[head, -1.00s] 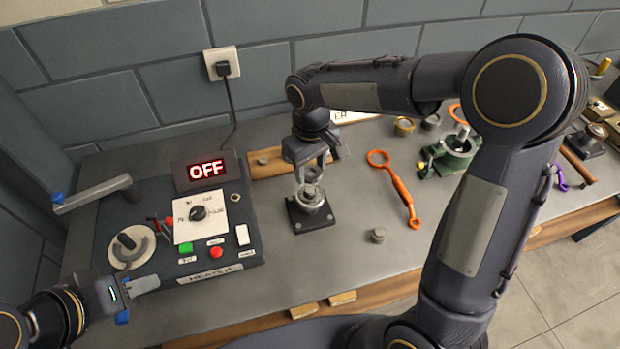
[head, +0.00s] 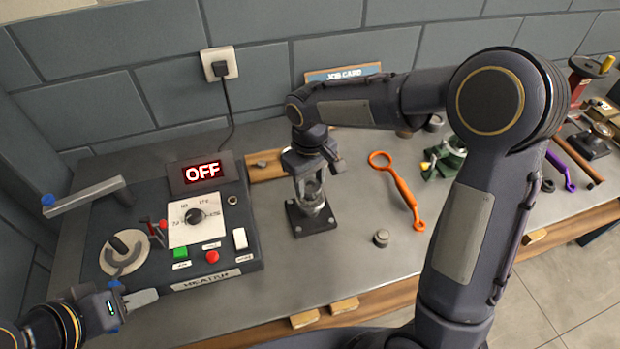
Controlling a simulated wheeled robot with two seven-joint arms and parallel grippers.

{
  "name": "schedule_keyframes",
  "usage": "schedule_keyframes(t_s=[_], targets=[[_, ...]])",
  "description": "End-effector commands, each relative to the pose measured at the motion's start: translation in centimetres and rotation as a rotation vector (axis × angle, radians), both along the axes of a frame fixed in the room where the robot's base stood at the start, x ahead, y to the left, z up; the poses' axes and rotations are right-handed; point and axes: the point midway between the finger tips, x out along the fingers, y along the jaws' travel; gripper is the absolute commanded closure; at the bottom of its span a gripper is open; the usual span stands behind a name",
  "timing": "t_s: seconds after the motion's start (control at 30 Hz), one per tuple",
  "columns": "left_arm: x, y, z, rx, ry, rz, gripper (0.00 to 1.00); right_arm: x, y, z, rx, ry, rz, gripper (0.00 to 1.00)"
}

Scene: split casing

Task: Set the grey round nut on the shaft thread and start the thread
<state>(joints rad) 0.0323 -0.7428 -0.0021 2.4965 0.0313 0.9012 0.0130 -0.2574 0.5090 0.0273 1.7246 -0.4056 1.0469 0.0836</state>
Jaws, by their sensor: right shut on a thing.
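My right gripper (head: 311,190) points down over the small dark stand (head: 312,222) on the bench, with its fingers around the upper part of what stands there. It is shut on a grey round piece, which I take to be the grey round nut (head: 312,186). The fingers hide much of the nut and of the shaft thread, so I cannot tell whether the nut touches or has caught the thread. My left gripper (head: 144,299) is at the lower left, in front of the heater box and away from the stand. Its jaw opening cannot be made out.
The heater box (head: 215,275) with an OFF display (head: 203,172) stands left of the stand. An orange wrench (head: 403,192) and a small grey cylinder (head: 381,238) lie to the right. A green vise (head: 446,157) is farther right. The front middle bench is clear.

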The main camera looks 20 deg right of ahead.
Motion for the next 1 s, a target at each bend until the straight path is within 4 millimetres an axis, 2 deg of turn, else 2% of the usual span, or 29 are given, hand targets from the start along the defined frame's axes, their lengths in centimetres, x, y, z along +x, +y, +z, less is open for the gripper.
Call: schedule_keyframes(t_s=[1.0], targets=[[0.0,0.0,-0.7,0.0,0.0,0.0,0.64,0.0,0.01,-0.89,0.0,-0.001,0.0,0.82]])
